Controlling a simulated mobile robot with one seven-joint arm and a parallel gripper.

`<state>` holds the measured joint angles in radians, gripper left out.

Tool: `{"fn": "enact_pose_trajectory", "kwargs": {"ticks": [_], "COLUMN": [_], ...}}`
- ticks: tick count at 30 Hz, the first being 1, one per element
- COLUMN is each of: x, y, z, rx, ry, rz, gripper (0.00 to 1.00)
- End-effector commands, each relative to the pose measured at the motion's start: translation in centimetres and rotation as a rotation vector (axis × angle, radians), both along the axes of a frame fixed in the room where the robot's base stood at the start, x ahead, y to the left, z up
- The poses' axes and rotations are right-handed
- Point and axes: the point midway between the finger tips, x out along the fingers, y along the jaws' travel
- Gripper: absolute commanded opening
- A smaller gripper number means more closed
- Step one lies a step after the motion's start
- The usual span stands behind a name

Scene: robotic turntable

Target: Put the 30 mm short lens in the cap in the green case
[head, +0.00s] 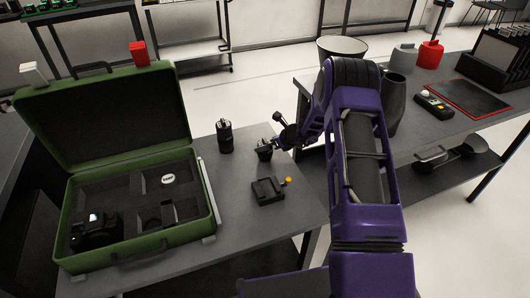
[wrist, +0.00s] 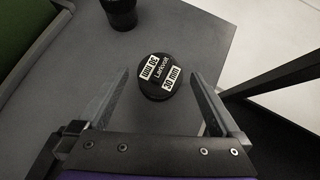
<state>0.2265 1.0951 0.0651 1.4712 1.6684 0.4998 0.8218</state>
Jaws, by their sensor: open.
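The short lens (head: 264,152) stands on the grey table to the right of the green case. In the wrist view its round black top (wrist: 160,77) reads "30 mm". My gripper (wrist: 160,85) is open above it, one finger on each side with gaps between; it holds nothing. The open green case (head: 205,238) has its lid up at the back. Inside are a black camera (head: 95,230) at front left, a small round white-topped piece (head: 168,179) and dark pieces (head: 165,212). I cannot tell which piece is the cap.
A taller black lens (head: 224,137) stands left of the short lens, also in the wrist view (wrist: 120,13). A dark square device with a yellow knob (head: 268,190) lies in front. A red block (head: 139,54) shows at the lid's top edge. The table's right edge is close.

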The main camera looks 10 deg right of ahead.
Motion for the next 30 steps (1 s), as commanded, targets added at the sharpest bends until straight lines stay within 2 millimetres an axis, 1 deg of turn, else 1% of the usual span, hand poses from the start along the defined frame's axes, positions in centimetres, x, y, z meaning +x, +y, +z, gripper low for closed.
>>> {"fn": "enact_pose_trajectory", "kwargs": {"ticks": [1, 6, 14, 17, 21, 29, 30], "x": [0.5, 1.6, 1.8, 1.8, 1.8, 1.8, 1.8], "y": [0.4, 1.0, 1.1, 1.1, 1.1, 1.1, 1.1], "z": [-0.9, -2.0, -2.1, -2.1, -2.1, -2.0, -2.0], "rx": [-0.001, -0.001, 0.0, 0.0, 0.0, 0.0, 0.0], "ry": [0.001, -0.001, 0.0, 0.0, 0.0, 0.0, 0.0], "rz": [0.003, 0.001, 0.0, 0.0, 0.0, 0.0, 0.0], "gripper": [1.0, 1.0, 1.0, 0.84, 0.59, 0.12, 0.05]}}
